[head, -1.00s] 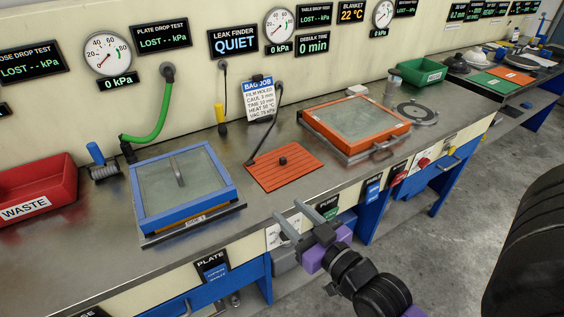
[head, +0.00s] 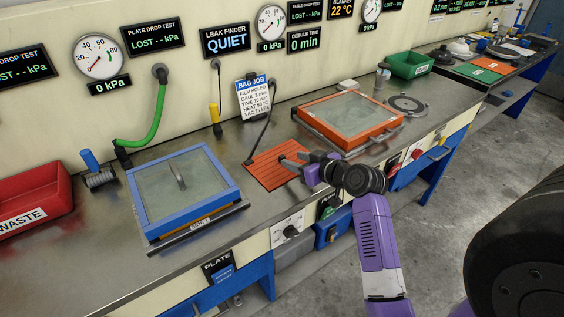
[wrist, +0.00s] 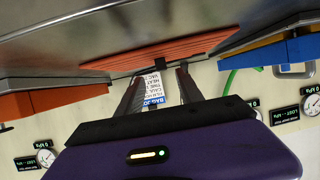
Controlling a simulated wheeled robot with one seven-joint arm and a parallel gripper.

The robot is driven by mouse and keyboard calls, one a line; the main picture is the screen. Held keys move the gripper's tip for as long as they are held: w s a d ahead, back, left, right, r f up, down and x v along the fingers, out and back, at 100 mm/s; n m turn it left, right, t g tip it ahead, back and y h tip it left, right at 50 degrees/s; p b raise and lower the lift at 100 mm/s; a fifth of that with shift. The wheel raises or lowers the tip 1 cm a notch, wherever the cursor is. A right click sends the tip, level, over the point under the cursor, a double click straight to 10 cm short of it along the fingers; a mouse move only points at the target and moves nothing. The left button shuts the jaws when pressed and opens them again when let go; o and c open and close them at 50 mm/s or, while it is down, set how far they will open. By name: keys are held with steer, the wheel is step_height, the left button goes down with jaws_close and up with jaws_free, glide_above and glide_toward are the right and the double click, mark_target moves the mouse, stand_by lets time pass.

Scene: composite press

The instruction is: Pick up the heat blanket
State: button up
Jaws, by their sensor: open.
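The heat blanket (head: 262,171) appears to be the flat orange ribbed mat on the steel bench, with a black cable running up behind it. My gripper (head: 287,161) is over the right part of the mat, and its fingers are open. The black knob on the mat is hidden behind my gripper in the head view. In the wrist view, which is upside down, the mat (wrist: 170,47) shows edge-on beyond the two spread fingers (wrist: 158,85). Whether the fingers touch the mat or knob cannot be told.
A blue-framed glass plate (head: 150,212) lies left of the mat, and an orange-framed one (head: 330,143) lies right. A red waste bin (head: 35,195) stands at far left and a green bin (head: 410,66) at back right. A job card (head: 254,97) hangs behind the mat.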

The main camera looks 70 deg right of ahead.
mark_target(284, 157)
steer(key=x, duration=0.5)
steer(key=shift+w+f+p, duration=0.15)
steer(key=shift+w+p, duration=0.1)
steer(key=shift+p, duration=0.1)
steer(key=shift+a, duration=0.1)
jaws_close()
